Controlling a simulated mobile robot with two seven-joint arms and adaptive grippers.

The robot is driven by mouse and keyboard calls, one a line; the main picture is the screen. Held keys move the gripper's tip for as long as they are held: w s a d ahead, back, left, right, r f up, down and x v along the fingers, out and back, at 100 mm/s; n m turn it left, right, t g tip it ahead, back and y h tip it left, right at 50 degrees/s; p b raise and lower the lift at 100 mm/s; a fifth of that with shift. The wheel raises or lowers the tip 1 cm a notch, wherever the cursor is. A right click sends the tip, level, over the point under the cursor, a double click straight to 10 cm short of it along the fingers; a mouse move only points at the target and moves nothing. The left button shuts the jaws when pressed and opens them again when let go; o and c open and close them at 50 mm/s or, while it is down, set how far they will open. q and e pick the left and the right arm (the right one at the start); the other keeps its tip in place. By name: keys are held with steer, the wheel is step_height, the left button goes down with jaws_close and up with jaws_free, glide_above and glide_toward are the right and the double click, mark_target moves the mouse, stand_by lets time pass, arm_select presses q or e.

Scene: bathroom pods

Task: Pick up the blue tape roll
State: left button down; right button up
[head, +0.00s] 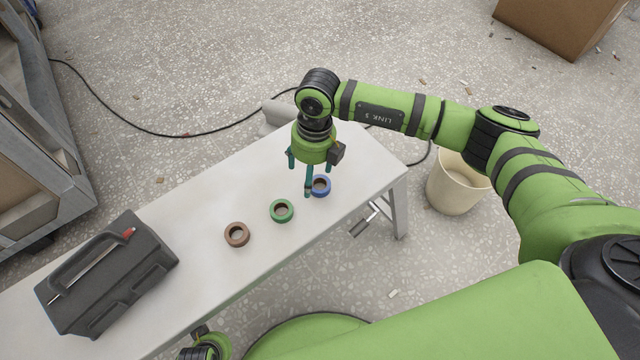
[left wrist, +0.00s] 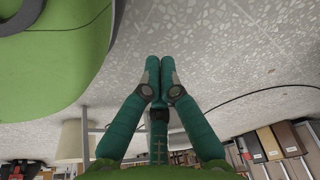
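The blue tape roll (head: 323,188) lies flat on the white bench (head: 197,205), near its right end. My right gripper (head: 310,178) points down over the bench, its teal fingers spread apart. Its front finger covers part of the blue roll's left edge; I cannot tell whether they touch. No roll is seen held. My left gripper (left wrist: 159,68) shows in the left wrist view with its fingertips together and nothing between them. In the head view only a bit of that arm shows at the bottom edge.
A green tape roll (head: 282,211) and a brown one (head: 237,234) lie left of the blue roll. A dark toolbox (head: 108,272) stands at the bench's left. A bin (head: 458,184) stands on the floor at right. A black cable (head: 150,131) runs behind the bench.

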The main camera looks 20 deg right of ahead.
mark_target(320, 184)
steer(key=d, duration=0.1)
steer(key=d+h, duration=0.1)
steer(key=shift+w+d+f, duration=0.35)
step_height(320, 184, down, 6)
steer(key=shift+w+f+b, duration=0.1)
steer(key=shift+w+b, duration=0.05)
steer(key=shift+b, duration=0.4)
steer(key=shift+c, duration=0.5)
steer(key=c, duration=1.1)
